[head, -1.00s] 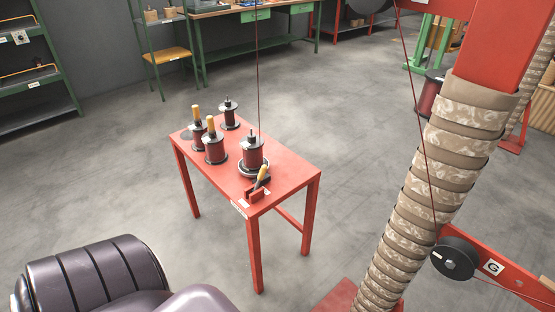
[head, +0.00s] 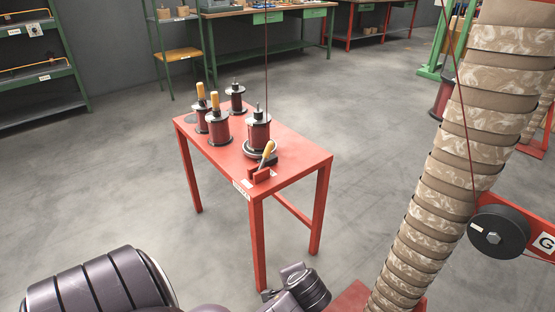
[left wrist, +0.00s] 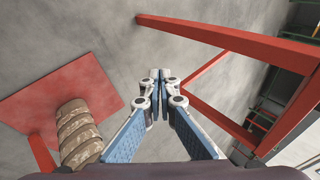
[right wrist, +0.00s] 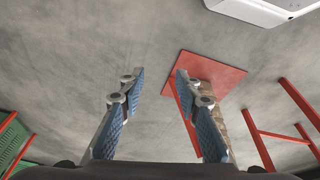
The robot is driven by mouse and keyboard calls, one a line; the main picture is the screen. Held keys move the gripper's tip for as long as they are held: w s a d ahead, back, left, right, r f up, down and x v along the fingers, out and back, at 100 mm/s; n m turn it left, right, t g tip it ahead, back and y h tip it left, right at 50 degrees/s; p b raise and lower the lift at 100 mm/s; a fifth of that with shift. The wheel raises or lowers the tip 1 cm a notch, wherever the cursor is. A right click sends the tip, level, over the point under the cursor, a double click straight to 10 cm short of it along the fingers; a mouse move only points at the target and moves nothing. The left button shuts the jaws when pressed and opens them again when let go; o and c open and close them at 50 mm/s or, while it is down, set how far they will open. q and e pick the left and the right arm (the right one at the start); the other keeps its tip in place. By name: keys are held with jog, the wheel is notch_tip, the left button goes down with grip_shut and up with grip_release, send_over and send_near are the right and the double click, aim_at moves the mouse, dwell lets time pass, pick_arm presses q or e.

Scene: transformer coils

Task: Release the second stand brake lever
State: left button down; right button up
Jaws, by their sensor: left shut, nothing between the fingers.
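The brake lever (head: 267,153) has a yellow handle and sits in a small red bracket (head: 262,174) at the front corner of the red stand table (head: 290,169). It leans upward beside a dark red wire spool (head: 258,132) on a round base. My left gripper (left wrist: 160,74) is shut and empty in the left wrist view, over the floor near red frame legs, with no lever in that view. Part of my arm shows low in the head view, below the table. My right gripper (right wrist: 157,75) is open and empty over the floor.
Several other spools stand at the table's back left, two with yellow-topped handles (head: 215,102). A red wire rises from the front spool. A large wrapped coil column (head: 440,190) and a black pulley (head: 499,232) stand at right.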

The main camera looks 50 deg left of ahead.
pick_arm(q)
jog(key=w+a+r+m+y, duration=0.2)
jog(key=w+a+r+y, duration=0.3)
jog(key=w+a+r, duration=0.2)
jog(key=w+a+r+m+y, duration=0.2)
jog(key=w+a+r+y, duration=0.3)
jog(key=w+r, duration=0.7)
notch_tip(320, 180, up, 2)
jog(key=shift+a+r+y, duration=0.15)
jog(key=shift+a+y, duration=0.15)
jog(key=shift+a, duration=0.55)
pick_arm(e)
jog(key=shift+s+r, duration=0.2)
jog(key=shift+r, duration=0.4)
